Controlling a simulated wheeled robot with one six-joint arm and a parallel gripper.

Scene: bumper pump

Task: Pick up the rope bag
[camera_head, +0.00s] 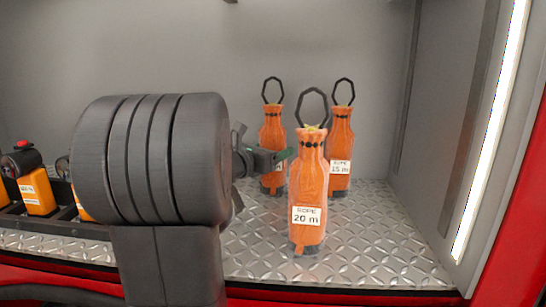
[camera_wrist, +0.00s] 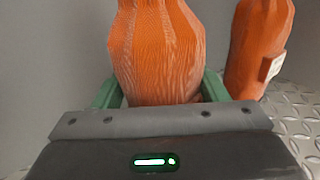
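Three orange rope bags with dark loops on top stand upright on the metal deck. The front bag (camera_head: 309,180) is labelled ROPE 20 m. The back right bag (camera_head: 341,135) is labelled ROPE 15 m. The back left bag (camera_head: 272,125) has its label partly hidden. My gripper (camera_head: 284,156) reaches in from the left at the back left bag, one green finger showing in front of it. In the wrist view an orange bag (camera_wrist: 158,50) stands between my green fingers (camera_wrist: 158,85). They lie close along its sides; whether they press on it is unclear.
Another orange bag (camera_wrist: 260,45) is close on the right in the wrist view. The grey back wall (camera_head: 190,45) and the right side wall with a light strip (camera_head: 490,130) bound the compartment. Orange devices (camera_head: 37,190) sit in a dark tray at left. The deck (camera_head: 385,245) is clear at front right.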

